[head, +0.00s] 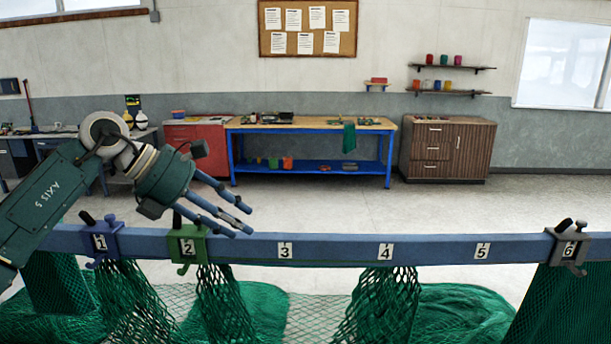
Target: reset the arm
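My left arm, dark green and marked "AXIS 5", comes in from the left. Its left gripper (242,220) has its blue-grey fingers spread apart and pointing down to the right. My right gripper is not in view.
The rail, numbered 1 to 6, crosses the view. A blue clamp (101,242) sits at 1 and a grey clamp (568,247) at 6. Green netting (380,305) hangs below. Behind are a blue workbench (310,128), a wooden cabinet (446,148) and open floor.

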